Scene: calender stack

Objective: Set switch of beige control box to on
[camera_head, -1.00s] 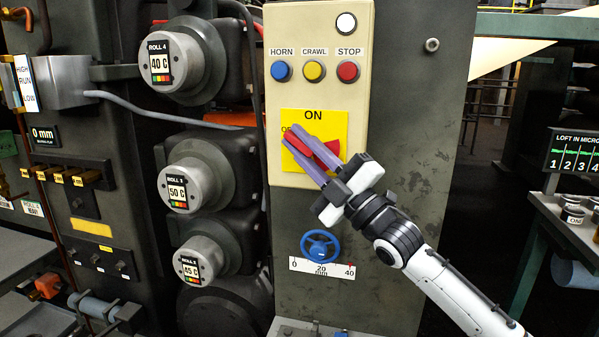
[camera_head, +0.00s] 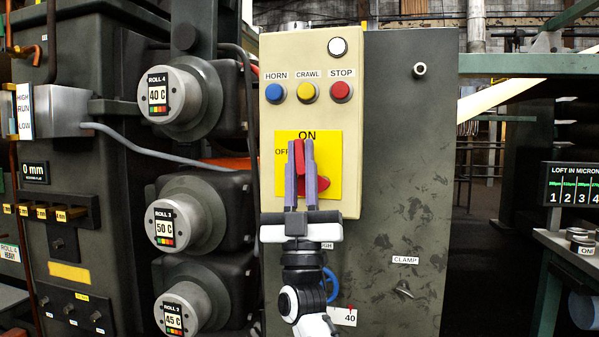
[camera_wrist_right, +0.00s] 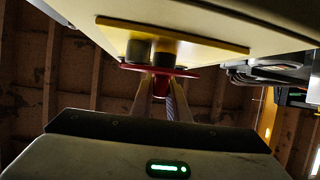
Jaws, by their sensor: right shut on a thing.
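The beige control box (camera_head: 350,120) stands upright in the middle of the head view. Its yellow plate (camera_head: 330,150) carries the labels ON at the top and OFF at the left. The red switch handle (camera_head: 299,155) now points up toward ON, between the two purple fingers of my right gripper (camera_head: 300,160). The gripper is shut on it from below. In the right wrist view the red switch (camera_wrist_right: 160,71) shows at the fingertips, under the yellow plate (camera_wrist_right: 190,43). My left gripper is not in view.
Blue HORN (camera_head: 275,93), yellow CRAWL (camera_head: 307,92) and red STOP (camera_head: 340,92) buttons sit above the plate. A blue handwheel (camera_head: 331,284) is partly hidden behind my right arm. Rolls with temperature labels stand at the left.

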